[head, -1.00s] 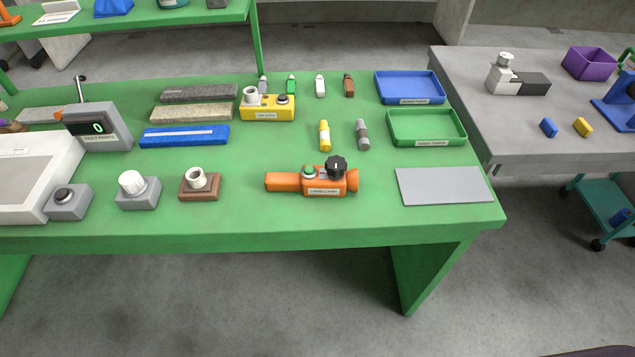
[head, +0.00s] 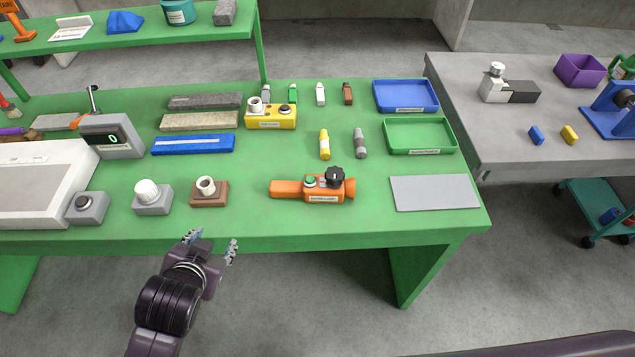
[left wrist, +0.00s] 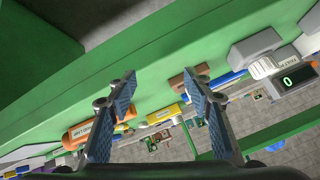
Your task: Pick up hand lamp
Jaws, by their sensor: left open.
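The hand lamp (head: 313,188) is an orange cylinder with a green button and a black knob. It lies on its side on the green table (head: 260,222), near the front edge. It also shows in the left wrist view (left wrist: 82,134), partly behind the left finger. My left gripper (head: 212,240) is open and empty in front of the table's front edge, left of the lamp and apart from it. Its two fingers also show in the left wrist view (left wrist: 158,95). My right gripper is not in view.
A brown block with a white ring (head: 208,193) and a grey block with a white knob (head: 152,197) stand left of the lamp. A yellow box (head: 270,119) stands behind. A grey plate (head: 435,193) lies to the right. Bare tabletop surrounds the lamp.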

